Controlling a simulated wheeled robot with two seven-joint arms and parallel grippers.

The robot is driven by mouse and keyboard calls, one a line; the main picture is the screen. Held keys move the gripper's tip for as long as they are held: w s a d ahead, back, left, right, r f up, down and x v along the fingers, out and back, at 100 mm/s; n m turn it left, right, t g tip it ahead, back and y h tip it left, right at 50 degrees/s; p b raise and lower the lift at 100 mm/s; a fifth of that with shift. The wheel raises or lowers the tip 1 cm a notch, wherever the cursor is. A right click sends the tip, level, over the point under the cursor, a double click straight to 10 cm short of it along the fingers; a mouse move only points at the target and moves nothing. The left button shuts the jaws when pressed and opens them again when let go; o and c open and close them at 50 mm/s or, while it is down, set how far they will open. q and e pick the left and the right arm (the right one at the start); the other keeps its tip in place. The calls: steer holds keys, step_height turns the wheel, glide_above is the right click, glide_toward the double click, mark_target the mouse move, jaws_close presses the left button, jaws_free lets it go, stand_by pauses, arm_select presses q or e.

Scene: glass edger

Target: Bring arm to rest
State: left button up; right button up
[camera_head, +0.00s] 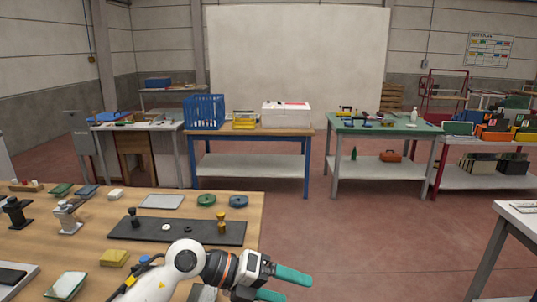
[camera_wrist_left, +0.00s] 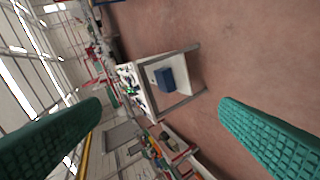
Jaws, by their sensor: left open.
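My left gripper (camera_head: 287,284) reaches in from the bottom of the head view, past the right edge of the near wooden table (camera_head: 255,200). Its two green fingers are spread, with nothing between them. In the left wrist view the same open fingers (camera_wrist_left: 165,125) frame the floor and distant benches, and no object lies between them. My left arm is bent over the table's front right part. My right gripper is in neither view.
The near table holds a dark mat (camera_head: 180,229), a yellow sponge (camera_head: 114,257) and several small tools. A blue-legged bench (camera_head: 250,165) and a green-topped table (camera_head: 380,130) stand behind. A white table (camera_head: 515,215) is at the right. The floor between is clear.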

arm_select(q)
step_height(320, 180, up, 7)
steer(key=s+d+n+t+h, duration=0.2)
steer(key=n+t+h, duration=0.15)
steer(key=h, duration=0.35)
steer(key=w+a+r+n+t+y, duration=0.1)
steer(key=w+a+r+n+t, duration=0.1)
steer(key=a+n+t, duration=0.7)
steer(key=a+f+n+t+y, duration=0.4)
steer(key=a+f+n+y, duration=0.95)
steer(key=n+y, duration=0.7)
steer(key=s+a+f+n+g+h, duration=0.1)
steer(key=s+f+n+g, duration=0.1)
steer(key=s+f+g, duration=0.8)
steer(key=s+a+f+n+g+h, duration=0.15)
steer(key=s+f+g, duration=0.25)
steer(key=s+f, duration=0.7)
steer(key=s+f+g, duration=0.1)
steer(key=s+f, duration=0.1)
steer(key=f, duration=0.9)
steer(key=s+f, duration=0.2)
steer(key=f, duration=1)
steer(key=s+a+f+g+y, duration=0.1)
steer(key=s+a+f, duration=0.1)
steer(key=s+f, duration=1.4)
steer(key=shift+s+a+f, duration=0.3)
steer(key=shift+s+a, duration=0.1)
